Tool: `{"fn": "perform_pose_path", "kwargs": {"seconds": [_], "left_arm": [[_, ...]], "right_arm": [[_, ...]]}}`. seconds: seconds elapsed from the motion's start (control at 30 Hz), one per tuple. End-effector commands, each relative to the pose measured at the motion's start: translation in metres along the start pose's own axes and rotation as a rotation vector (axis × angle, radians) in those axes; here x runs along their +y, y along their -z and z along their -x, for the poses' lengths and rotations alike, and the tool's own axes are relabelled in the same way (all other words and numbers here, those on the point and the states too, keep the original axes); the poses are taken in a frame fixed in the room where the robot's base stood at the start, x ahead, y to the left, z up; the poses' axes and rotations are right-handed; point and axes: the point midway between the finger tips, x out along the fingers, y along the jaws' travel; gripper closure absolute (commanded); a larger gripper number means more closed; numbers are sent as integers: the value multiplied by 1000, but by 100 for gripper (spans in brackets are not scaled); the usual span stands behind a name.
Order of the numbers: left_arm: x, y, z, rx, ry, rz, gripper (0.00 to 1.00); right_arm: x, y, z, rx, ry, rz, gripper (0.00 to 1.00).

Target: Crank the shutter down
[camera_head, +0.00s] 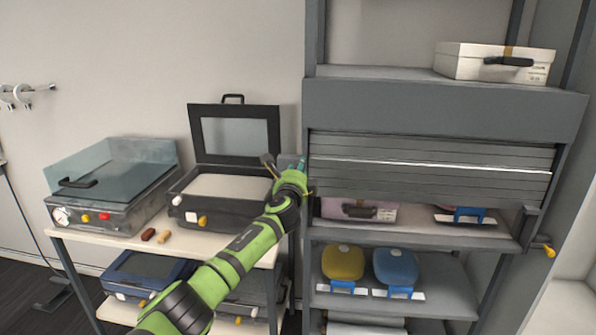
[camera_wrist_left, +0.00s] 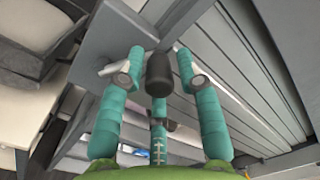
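The grey slatted shutter (camera_head: 430,172) hangs partway down the rack's middle bay, and the bay floor below it shows. A crank with a yellow handle (camera_head: 549,252) sits low on the rack's right side. My left gripper (camera_head: 287,163) is at the rack's left upright, beside the shutter's left edge and far from the crank. In the left wrist view its teal fingers (camera_wrist_left: 160,72) are apart, with a dark cylindrical piece between them that looks like a fingertip. I see nothing clearly held. My right gripper is not in view.
A pink case (camera_head: 357,210) and a blue-handled item (camera_head: 465,214) stand under the shutter. A yellow case (camera_head: 343,262) and a blue case (camera_head: 396,266) are on the shelf below. An open black case (camera_head: 223,205) stands close to my left gripper on the side table.

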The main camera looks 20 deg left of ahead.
Motion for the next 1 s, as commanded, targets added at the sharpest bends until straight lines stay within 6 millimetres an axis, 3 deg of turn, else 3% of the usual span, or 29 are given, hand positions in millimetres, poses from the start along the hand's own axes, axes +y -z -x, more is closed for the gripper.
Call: {"fn": "perform_pose_path", "kwargs": {"seconds": [0.47, 0.67, 1.0], "left_arm": [[1, -1, 4, -2, 0, 2, 52], [1, -1, 22, -1, 1, 1, 52], [1, 0, 70, 1, 0, 0, 52]], "right_arm": [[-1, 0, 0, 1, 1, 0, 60], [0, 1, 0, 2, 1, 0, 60], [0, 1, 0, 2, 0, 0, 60]]}}
